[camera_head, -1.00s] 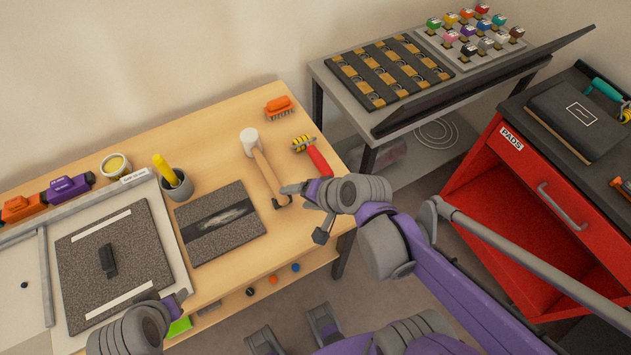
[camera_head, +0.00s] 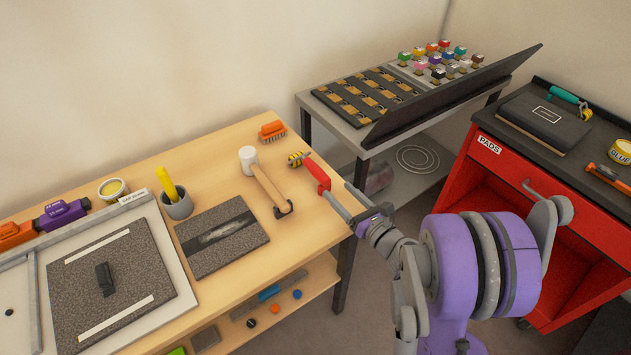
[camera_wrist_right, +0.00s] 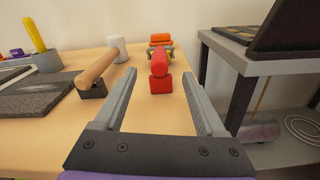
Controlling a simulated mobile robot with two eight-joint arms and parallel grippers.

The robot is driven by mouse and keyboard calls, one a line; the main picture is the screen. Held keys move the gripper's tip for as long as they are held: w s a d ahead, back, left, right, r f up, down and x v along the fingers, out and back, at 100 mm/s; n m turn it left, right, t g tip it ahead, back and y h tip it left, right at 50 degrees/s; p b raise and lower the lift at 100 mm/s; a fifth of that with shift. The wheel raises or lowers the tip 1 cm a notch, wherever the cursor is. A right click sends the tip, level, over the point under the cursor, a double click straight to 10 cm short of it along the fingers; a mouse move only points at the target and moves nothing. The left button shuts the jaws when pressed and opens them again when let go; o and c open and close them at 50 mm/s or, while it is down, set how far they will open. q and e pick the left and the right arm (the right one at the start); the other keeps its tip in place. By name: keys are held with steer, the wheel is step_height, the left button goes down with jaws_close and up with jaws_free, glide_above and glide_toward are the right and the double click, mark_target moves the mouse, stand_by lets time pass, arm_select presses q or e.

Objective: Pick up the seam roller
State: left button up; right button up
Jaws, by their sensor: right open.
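The red-handled roller (camera_head: 317,175), with a yellow and black wheel end, lies on the wooden bench near its right edge. In the right wrist view, the red handle (camera_wrist_right: 160,78) points towards me, and the wheel end is partly hidden behind it. My right gripper (camera_head: 338,189) is at the near end of the handle. In the right wrist view its open fingers (camera_wrist_right: 158,100) lie on either side of the handle's line, with clear gaps and nothing held. My left gripper is out of view.
A mallet (camera_head: 266,185) lies just left of the roller. A cup (camera_head: 178,206) with a yellow marker and a dark textured tile (camera_head: 222,238) are further left. A grey stand (camera_head: 348,128) is behind to the right, and a red cabinet (camera_head: 470,190) holds another teal-handled tool (camera_head: 565,94).

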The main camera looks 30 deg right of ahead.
mark_target(329, 180)
steer(key=shift+w+d, duration=0.15)
steer(key=shift+w, duration=0.1)
steer(key=w, duration=0.4)
steer(key=shift+w+a, duration=0.2)
steer(key=shift+w, duration=0.2)
steer(key=w, duration=0.3)
steer(key=w+a, duration=0.1)
steer(key=w, duration=0.1)
steer(key=shift+w+f+p, duration=0.25)
steer(key=shift+f+p, duration=0.1)
steer(key=shift+f, duration=0.05)
steer(key=shift+s, duration=0.1)
jaws_close()
